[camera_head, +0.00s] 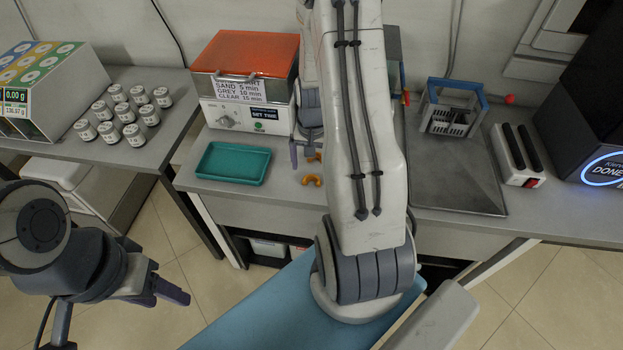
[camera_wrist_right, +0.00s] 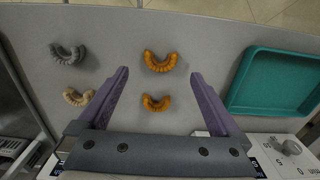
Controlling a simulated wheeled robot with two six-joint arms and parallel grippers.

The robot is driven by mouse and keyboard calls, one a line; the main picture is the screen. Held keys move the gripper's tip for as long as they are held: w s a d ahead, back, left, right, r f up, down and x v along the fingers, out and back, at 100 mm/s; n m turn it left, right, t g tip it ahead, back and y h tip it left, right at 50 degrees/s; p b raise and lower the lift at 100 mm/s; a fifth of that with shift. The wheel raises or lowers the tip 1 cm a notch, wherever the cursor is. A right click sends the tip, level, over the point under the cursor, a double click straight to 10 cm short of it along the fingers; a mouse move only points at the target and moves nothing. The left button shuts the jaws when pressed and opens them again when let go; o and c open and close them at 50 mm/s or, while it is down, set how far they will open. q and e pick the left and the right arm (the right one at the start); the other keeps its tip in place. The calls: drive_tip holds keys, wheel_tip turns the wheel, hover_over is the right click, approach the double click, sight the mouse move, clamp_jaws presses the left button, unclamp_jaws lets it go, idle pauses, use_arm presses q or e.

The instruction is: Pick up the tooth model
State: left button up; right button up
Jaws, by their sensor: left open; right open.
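Two orange horseshoe-shaped tooth models lie on the grey worktop. The nearer one (camera_head: 312,181) and the farther one (camera_head: 315,158) sit right of the teal tray. In the right wrist view, one orange model (camera_wrist_right: 160,61) lies just past the fingertips and the other (camera_wrist_right: 156,103) lies in the gap between the fingers. A grey model (camera_wrist_right: 67,54) and a beige model (camera_wrist_right: 78,96) lie outside the left finger. My right gripper (camera_wrist_right: 159,75) is open and empty above the worktop; my arm partly hides it in the head view. My left gripper (camera_head: 167,285) is open and empty at lower left.
The teal tray (camera_head: 233,163) lies beside the models, before the orange-lidded curing box (camera_head: 243,75). Several white jars (camera_head: 131,110) stand on the left table. A blue-framed rack (camera_head: 451,108) stands on the grey mat (camera_head: 455,180) at right.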

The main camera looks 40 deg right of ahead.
sight(312, 182)
wheel_tip(312, 182, down, 5)
drive_tip(key=shift+r, duration=0.15)
drive_tip(key=c, duration=1.4)
drive_tip(key=shift+r, duration=0.2)
